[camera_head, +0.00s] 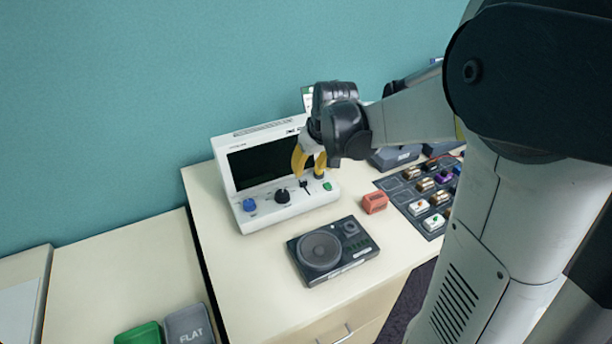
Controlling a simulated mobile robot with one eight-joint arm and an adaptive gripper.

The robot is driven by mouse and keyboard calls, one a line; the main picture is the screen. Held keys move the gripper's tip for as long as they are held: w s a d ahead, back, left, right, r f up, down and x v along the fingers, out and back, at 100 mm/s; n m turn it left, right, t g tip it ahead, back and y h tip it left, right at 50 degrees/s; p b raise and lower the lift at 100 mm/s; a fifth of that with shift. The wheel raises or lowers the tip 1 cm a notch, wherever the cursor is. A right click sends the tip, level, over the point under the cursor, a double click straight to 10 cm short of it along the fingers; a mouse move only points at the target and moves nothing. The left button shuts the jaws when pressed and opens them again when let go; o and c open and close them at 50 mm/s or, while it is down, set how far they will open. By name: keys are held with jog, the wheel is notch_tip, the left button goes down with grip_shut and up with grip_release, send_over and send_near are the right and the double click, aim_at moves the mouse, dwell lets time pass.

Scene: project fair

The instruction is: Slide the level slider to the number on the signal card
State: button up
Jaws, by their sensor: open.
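A white console (247,214) with a dark screen stands on the cream table. Its front panel has a blue button, a black knob (282,196), a small dark lever (304,187) that may be the level slider, and a green button (327,186). My gripper (309,171) has yellow fingers, open, over the right part of the console, just above the small lever. I cannot tell whether they touch it.
A black speaker box (319,249) lies in front of the console. A red block (374,203) sits beside a dark mat (391,185) with several small coloured parts.

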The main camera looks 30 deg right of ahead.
jog(key=shift+v, duration=1.55)
jog(key=s+a+r+t, duration=0.1)
jog(key=s+a, duration=0.4)
jog(key=s, duration=0.4)
jog(key=s+a+r+t, duration=0.1)
jog(key=s+a+r, duration=0.1)
jog(key=s+a, duration=0.4)
jog(key=s, duration=0.3)
jog(key=shift+s+a+t, duration=0.2)
jog(key=shift+s+t, duration=0.05)
jog(key=shift+t, duration=0.05)
jog(key=shift+d, duration=0.1)
dwell(0.8)
